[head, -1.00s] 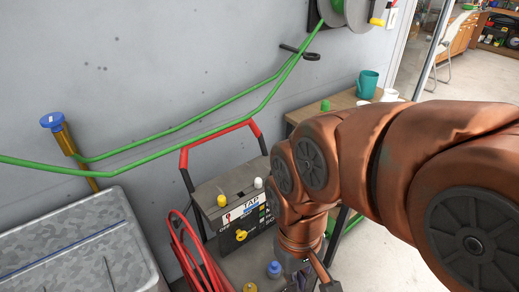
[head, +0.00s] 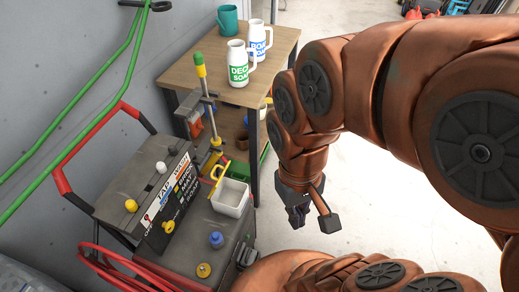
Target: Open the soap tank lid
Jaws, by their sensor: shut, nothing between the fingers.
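The dark grey washer cart (head: 130,180) stands at the left of the head view, with a red handle and a labelled front panel. A blue cap (head: 216,240) and a round yellow cap (head: 204,270) sit on its lower deck. A yellow knob (head: 131,206) and a white knob (head: 161,167) sit on its upper box. I cannot tell which of these is the soap tank lid; no tank label is readable. My gripper (head: 311,217) is shut and empty, pointing down over the floor, right of the cart and apart from it.
A wooden table (head: 190,75) behind the cart holds two white jugs, one marked deck soap (head: 238,63), and a teal mug (head: 228,19). Red hose (head: 115,265) loops at the cart's front left.

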